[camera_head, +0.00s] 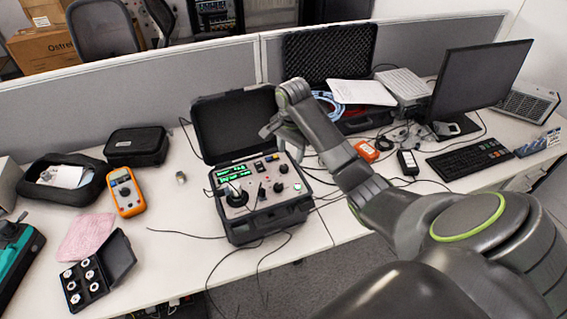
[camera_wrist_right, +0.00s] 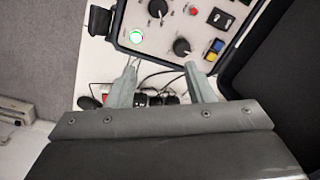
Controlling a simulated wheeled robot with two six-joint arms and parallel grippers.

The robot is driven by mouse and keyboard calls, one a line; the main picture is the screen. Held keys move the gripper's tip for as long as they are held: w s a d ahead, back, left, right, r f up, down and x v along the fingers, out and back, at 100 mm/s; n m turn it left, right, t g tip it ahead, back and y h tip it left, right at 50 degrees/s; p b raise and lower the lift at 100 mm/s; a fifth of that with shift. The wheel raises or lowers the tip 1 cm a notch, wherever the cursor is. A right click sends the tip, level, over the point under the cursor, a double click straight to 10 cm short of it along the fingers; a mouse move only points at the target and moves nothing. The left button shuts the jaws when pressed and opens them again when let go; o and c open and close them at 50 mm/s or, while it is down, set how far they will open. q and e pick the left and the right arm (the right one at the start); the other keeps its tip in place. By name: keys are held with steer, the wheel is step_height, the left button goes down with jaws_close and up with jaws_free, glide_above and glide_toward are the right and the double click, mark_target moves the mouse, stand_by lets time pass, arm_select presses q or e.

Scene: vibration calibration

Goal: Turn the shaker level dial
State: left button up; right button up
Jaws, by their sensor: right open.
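The shaker unit is an open black case (camera_head: 262,225) on the desk, with a light control panel, a green-lit display (camera_head: 232,173) and several black knobs. One knob (camera_head: 278,187) is near the panel's right side. In the right wrist view, one black knob (camera_wrist_right: 181,47) lies just beyond the right fingertip and another knob (camera_wrist_right: 157,8) is farther up. I cannot read which is the level dial. My right gripper (camera_wrist_right: 161,68) is open and empty, with its fingers apart at the panel's edge; in the head view it (camera_head: 282,146) hangs over the panel's back right. My left gripper is out of view.
An orange multimeter (camera_head: 126,192) and a black box of small parts (camera_head: 88,281) are to the left. A monitor (camera_head: 478,82), keyboard (camera_head: 469,158) and orange device (camera_head: 367,151) are to the right. Cables lie around the case. The raised lid (camera_head: 236,122) stands behind the panel.

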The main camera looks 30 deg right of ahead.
mark_target(284, 166)
steer(key=w+d+r+m, duration=0.1)
steer(key=w+r+m, duration=0.25)
steer(key=r, duration=0.35)
steer(key=shift+n, duration=0.25)
steer(key=f, duration=0.5)
steer(key=w+f+p, duration=0.1)
steer(key=f, duration=0.4)
steer(key=f+p, duration=0.1)
steer(key=f, duration=0.5)
steer(key=shift+w, duration=0.2)
steer(key=shift+d+f, duration=0.1)
steer(key=shift+f, duration=0.75)
steer(key=c, duration=1)
